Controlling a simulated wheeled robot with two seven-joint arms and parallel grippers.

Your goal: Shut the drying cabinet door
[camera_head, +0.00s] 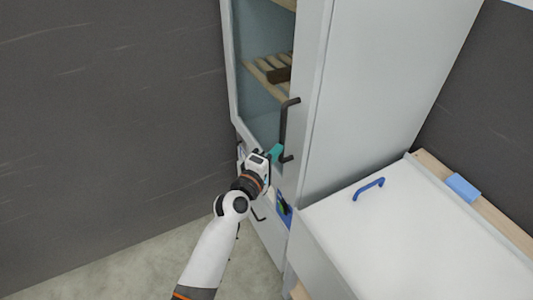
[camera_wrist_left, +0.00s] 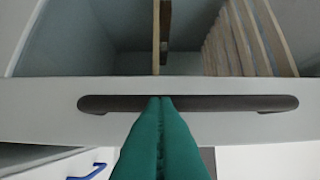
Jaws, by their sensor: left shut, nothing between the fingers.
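The drying cabinet (camera_head: 390,80) is tall and pale grey. Its glass door (camera_head: 308,70) has a white frame and a dark bar handle (camera_head: 284,128) near its right edge. The door looks flush or nearly flush with the cabinet; I cannot tell whether a thin gap is there. My left gripper (camera_head: 275,153) has its teal fingers shut and empty at the handle's lower part. In the left wrist view the fingertips (camera_wrist_left: 160,102) overlap the middle of the handle (camera_wrist_left: 225,103); contact is unclear. My right gripper is not in view.
Wooden slats (camera_head: 268,67) show behind the glass. A white chest or counter with a blue handle (camera_head: 368,188) stands at the right, with a blue block (camera_head: 462,187) on a wooden strip behind. A dark wall (camera_head: 110,110) and clear floor (camera_head: 130,262) lie left.

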